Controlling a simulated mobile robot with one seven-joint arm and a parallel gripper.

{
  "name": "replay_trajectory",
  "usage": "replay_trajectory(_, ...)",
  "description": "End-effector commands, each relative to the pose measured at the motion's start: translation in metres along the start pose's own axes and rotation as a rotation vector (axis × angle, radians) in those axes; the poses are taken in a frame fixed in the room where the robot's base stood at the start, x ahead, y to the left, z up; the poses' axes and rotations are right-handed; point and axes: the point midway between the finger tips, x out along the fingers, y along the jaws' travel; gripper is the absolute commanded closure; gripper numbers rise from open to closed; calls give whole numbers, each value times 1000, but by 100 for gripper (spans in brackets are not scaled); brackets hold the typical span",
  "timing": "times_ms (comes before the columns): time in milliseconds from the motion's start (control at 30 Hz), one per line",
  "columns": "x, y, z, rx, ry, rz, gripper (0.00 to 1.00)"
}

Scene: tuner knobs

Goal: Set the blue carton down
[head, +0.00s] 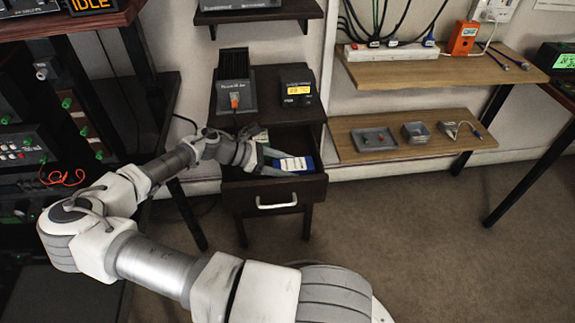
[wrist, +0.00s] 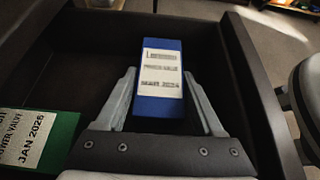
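The blue carton (wrist: 160,103), with a white label, is between the two fingertips of my gripper (wrist: 159,78) in the wrist view. The fingers lie close along both its sides and appear shut on it. In the head view the blue carton (head: 303,164) is at the right part of the open drawer, within its walls as seen from above. My gripper (head: 277,161) reaches in from the left. I cannot tell whether the carton's underside touches the drawer floor.
The dark open drawer (head: 260,209) has a pale handle. A green carton (wrist: 62,128) with a white label lies at the left in the wrist view. The drawer floor beside the blue carton is bare.

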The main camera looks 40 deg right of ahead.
Motion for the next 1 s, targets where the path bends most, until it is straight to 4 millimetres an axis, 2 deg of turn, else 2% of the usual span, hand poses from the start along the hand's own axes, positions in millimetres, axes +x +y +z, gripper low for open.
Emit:
replay_trajectory(33,0,0,0,1,0,0,19)
replay_trajectory(100,0,0,0,1,0,0,7)
replay_trajectory(133,0,0,0,1,0,0,6)
replay_trajectory(500,-4,0,3,2,1,1,6)
replay_trajectory(1000,-102,0,4,0,3,2,6)
